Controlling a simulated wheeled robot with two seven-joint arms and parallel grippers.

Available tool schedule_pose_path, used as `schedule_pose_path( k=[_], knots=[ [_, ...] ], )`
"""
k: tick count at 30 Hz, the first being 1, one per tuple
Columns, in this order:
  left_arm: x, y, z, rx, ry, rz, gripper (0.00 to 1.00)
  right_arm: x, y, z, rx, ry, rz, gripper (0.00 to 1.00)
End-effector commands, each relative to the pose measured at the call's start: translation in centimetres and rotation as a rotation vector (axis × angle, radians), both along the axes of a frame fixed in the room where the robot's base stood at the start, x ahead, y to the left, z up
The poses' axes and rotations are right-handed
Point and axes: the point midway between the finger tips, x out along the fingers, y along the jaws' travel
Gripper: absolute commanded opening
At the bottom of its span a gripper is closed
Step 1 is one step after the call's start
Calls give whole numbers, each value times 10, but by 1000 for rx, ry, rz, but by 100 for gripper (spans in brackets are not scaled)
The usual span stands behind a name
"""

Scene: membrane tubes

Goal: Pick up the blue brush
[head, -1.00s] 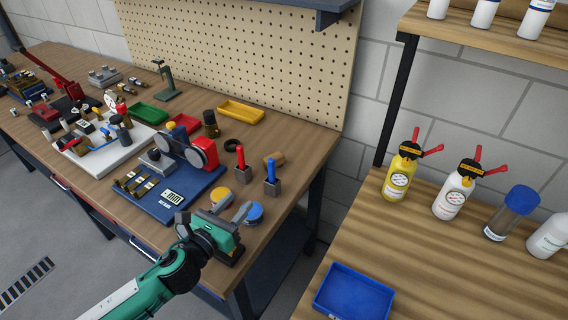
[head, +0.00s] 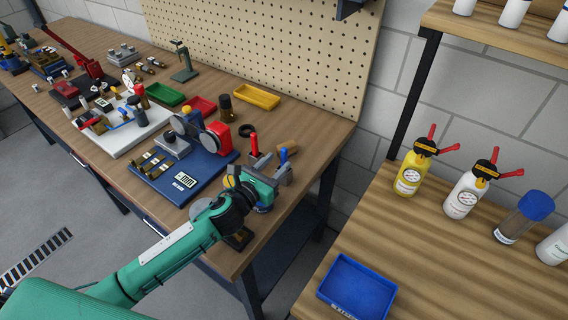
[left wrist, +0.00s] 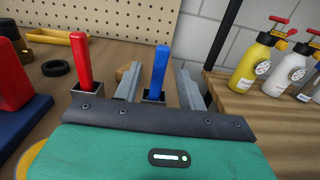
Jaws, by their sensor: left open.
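The blue brush (head: 283,156) stands upright in a small grey holder near the workbench's right end. In the left wrist view the blue brush (left wrist: 160,66) rises from its holder (left wrist: 153,96). My left gripper (head: 272,169) is open. Its two fingers (left wrist: 160,84) lie on either side of the blue handle in the left wrist view, with visible gaps to it. The brush's lower end is hidden in the holder and behind the gripper body. My right gripper is not in view.
A red brush (left wrist: 84,58) stands in its own holder just left of the left finger. A cork-coloured piece (head: 288,147) lies behind. A blue instrument base (head: 190,178) is at left. A blue tray (head: 357,288) sits on the separate right table.

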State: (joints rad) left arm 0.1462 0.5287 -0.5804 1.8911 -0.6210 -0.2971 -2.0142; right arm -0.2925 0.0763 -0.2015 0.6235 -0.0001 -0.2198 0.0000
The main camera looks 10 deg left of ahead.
Motion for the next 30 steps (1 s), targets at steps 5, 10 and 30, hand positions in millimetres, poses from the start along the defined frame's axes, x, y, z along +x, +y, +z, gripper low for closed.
schedule_pose_path(
  k=[5,10,30],
  knots=[
    [22,-9,-4,-4,1,3,42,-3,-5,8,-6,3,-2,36],
    [38,-16,-5,-3,-1,1,42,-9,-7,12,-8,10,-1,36],
    [41,-17,-7,-1,0,1,0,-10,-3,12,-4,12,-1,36]
  ],
)
